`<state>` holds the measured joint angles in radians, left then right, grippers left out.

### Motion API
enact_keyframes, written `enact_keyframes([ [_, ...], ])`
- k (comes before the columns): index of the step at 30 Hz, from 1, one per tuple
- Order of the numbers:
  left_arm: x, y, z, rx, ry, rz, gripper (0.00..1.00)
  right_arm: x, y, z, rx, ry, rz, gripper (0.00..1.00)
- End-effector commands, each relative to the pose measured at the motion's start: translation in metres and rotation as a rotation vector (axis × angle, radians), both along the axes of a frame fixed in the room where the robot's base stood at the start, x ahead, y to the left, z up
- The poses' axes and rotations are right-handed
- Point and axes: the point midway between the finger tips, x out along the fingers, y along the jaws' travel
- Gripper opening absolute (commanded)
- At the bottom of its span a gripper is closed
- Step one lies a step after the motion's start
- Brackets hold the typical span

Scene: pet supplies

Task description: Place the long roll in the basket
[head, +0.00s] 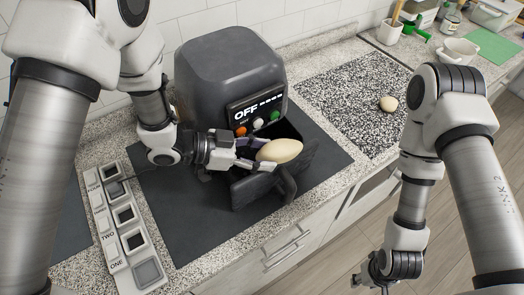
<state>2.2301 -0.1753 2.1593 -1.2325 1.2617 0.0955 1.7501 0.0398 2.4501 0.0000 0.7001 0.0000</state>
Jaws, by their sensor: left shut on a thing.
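A pale, oval long roll (280,150) is at the fingertips of my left gripper (252,152), which is shut on it. The roll is over or partly inside the dark basket (247,190), which is pulled out at the front of the grey air fryer (215,75). The basket's handle points toward the front right. I cannot tell whether the roll touches the basket floor. My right gripper (372,280) is low at the bottom edge, in front of the counter and away from the basket; its fingers are too small and cut off to read.
A small round roll (388,103) lies on a black-and-white speckled board (345,95). A panel with several square switches (128,225) lies left of the dark mat (180,235). A white bowl (457,52) and pots stand at the back right.

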Motion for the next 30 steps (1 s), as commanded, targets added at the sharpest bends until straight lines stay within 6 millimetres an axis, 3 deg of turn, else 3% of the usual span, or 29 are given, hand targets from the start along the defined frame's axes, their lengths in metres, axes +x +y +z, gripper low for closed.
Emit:
enact_keyframes([
  [2, 0.000, 0.000, -0.003, -0.001, 0.000, 0.000, 0.06, 0.000, 0.000, -0.002, 0.000, 0.000, 0.000, 0.40],
  [3, 0.000, 0.000, -0.003, -0.001, 0.000, 0.000, 0.59, 0.000, 0.000, -0.002, 0.000, 0.000, 0.000, 0.40],
  [4, 0.000, 0.000, -0.003, -0.001, 0.000, 0.000, 0.66, 0.000, 0.000, -0.002, 0.000, 0.000, 0.000, 0.40],
  [16, 0.000, 0.004, 0.003, -0.002, -0.001, 0.003, 0.66, 0.000, 0.000, -0.002, 0.000, 0.000, 0.000, 0.40],
  [30, -0.020, 0.092, 0.041, -0.008, -0.002, 0.005, 0.66, 0.000, 0.000, -0.019, 0.000, 0.000, 0.000, 0.40],
])
